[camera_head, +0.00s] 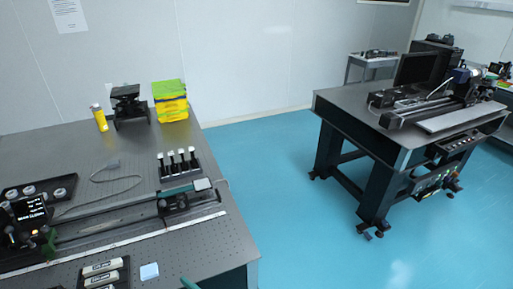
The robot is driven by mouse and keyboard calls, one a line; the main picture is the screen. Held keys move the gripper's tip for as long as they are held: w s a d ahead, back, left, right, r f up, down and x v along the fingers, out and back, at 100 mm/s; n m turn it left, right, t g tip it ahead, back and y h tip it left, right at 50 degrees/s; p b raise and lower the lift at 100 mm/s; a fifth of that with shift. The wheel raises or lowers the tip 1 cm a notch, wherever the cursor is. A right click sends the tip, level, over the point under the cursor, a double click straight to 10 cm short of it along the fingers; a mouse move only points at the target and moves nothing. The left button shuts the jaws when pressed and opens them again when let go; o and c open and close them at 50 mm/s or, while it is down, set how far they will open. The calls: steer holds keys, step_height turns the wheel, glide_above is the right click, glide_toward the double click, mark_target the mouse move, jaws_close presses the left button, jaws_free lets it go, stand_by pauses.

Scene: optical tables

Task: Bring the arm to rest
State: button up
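My gripper is not in view, and I cannot make out my arm for certain. A small dark and teal shape shows at the bottom edge, cut off, and I cannot tell what it is. The near optical table (215,235) fills the left side. A second optical table (345,98) stands apart at the right.
The near table bears a long rail (110,222), a yellow bottle (99,118), a black lift stand (128,104), a yellow-green stack (170,101) and several white-topped posts (179,162). A dark monitor (416,69) stands on the far table. Blue floor (280,190) between the tables is clear.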

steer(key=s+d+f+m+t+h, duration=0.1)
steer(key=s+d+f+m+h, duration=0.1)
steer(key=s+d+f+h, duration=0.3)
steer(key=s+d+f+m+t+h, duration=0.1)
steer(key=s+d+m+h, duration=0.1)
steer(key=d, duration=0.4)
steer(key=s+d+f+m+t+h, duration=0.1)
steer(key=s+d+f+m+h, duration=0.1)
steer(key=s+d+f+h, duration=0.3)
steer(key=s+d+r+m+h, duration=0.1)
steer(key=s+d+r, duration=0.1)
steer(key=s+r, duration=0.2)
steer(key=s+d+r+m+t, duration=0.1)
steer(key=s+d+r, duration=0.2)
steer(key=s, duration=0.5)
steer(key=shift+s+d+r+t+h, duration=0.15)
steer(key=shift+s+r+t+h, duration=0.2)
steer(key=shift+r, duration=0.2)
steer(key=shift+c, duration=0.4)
